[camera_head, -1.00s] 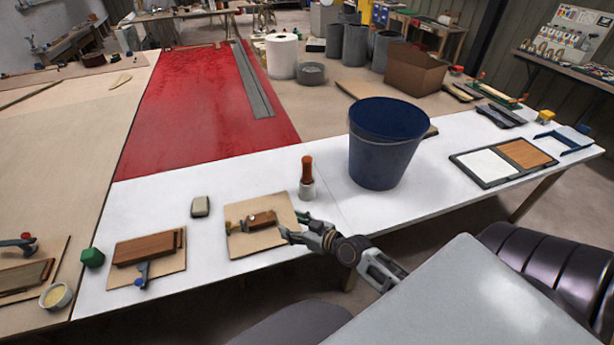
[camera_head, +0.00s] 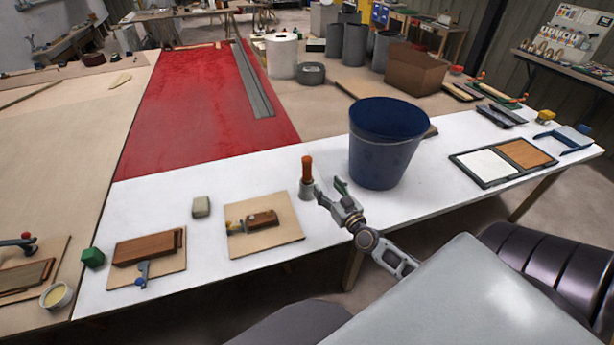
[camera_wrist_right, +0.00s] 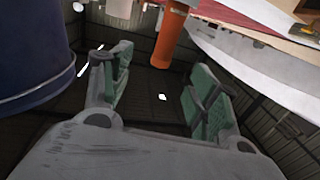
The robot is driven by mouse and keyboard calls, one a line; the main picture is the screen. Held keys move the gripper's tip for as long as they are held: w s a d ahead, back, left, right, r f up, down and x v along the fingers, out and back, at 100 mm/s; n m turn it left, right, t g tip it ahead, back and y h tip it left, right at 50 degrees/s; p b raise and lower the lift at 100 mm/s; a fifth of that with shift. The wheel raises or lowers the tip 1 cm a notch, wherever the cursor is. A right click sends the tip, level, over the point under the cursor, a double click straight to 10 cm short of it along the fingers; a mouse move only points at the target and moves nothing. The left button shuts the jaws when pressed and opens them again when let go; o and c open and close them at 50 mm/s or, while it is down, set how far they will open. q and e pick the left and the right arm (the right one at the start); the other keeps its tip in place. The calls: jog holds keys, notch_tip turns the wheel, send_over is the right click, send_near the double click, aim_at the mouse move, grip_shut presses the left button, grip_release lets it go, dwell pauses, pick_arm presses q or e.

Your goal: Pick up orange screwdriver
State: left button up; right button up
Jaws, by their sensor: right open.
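My right gripper (camera_head: 329,188) is open and empty just right of the handle. In the right wrist view, the orange handle (camera_wrist_right: 172,40) lies beyond and between the green-padded fingers (camera_wrist_right: 158,75), apart from both. The screwdriver's shaft is hidden. My left gripper is not in view.
A dark blue bucket (camera_head: 383,150) stands close to the right of my right gripper and also shows in the wrist view (camera_wrist_right: 35,50). A board with a wooden block (camera_head: 285,232) lies at the front left. The white table (camera_head: 250,182) is clear behind the cup.

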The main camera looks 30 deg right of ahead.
aim_at(310, 169)
jog(key=shift+w+d, duration=0.15)
jog(key=shift+w, duration=2)
jog(key=shift+w+d, duration=0.1)
jog(key=shift+w, duration=2)
jog(key=shift+w, duration=0.15)
jog(key=shift+w+a, duration=0.25)
jog(key=shift+w, duration=1.05)
jog(key=shift+w+d, duration=0.1)
jog(key=shift+w, duration=1.1)
jog(key=c, duration=1.1)
